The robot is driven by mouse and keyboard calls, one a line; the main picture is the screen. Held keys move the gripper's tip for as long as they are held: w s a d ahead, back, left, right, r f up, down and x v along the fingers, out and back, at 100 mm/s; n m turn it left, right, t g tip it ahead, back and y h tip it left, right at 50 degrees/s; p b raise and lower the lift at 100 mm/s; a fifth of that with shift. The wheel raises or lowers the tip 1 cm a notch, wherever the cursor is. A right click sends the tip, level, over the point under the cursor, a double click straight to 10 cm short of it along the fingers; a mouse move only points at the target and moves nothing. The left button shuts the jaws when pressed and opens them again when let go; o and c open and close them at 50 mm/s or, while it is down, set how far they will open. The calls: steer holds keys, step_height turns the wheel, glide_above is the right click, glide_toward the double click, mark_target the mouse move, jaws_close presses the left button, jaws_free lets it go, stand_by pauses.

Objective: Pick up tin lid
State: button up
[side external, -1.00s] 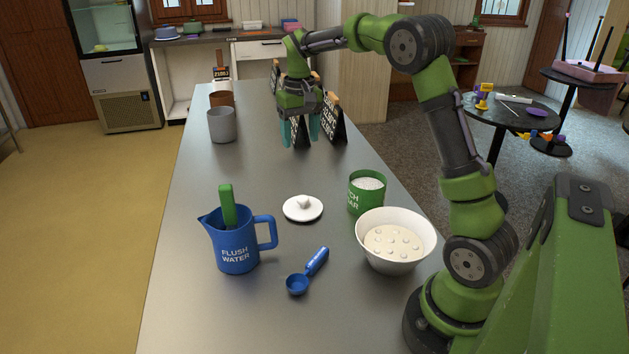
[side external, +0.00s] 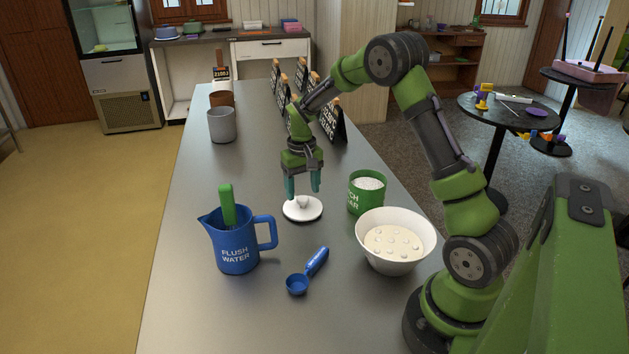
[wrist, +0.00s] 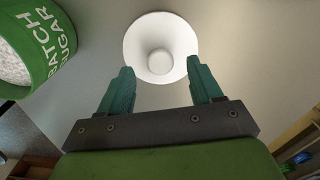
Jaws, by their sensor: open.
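The white round lid (side external: 303,209) with a central knob lies flat on the grey counter. It also shows in the wrist view (wrist: 180,42), with its knob near the middle, just beyond the fingertips. My gripper (side external: 303,193) is above the lid with its fingers pointing down. In the wrist view my gripper (wrist: 159,72) is open, its two teal fingers apart with nothing between them. How far the fingertips are above the lid is hard to tell.
A green sugar tin (side external: 366,195) stands open just right of the lid. A white bowl (side external: 393,247) of pale batter, a blue jug (side external: 236,246) with a green handle in it and a blue scoop (side external: 305,273) are nearer the camera. A grey pot (side external: 222,125) stands farther back.

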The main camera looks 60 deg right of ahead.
mark_target(303, 204)
step_height(303, 204, down, 2)
steer(key=shift+f, duration=0.2)
jaws_close()
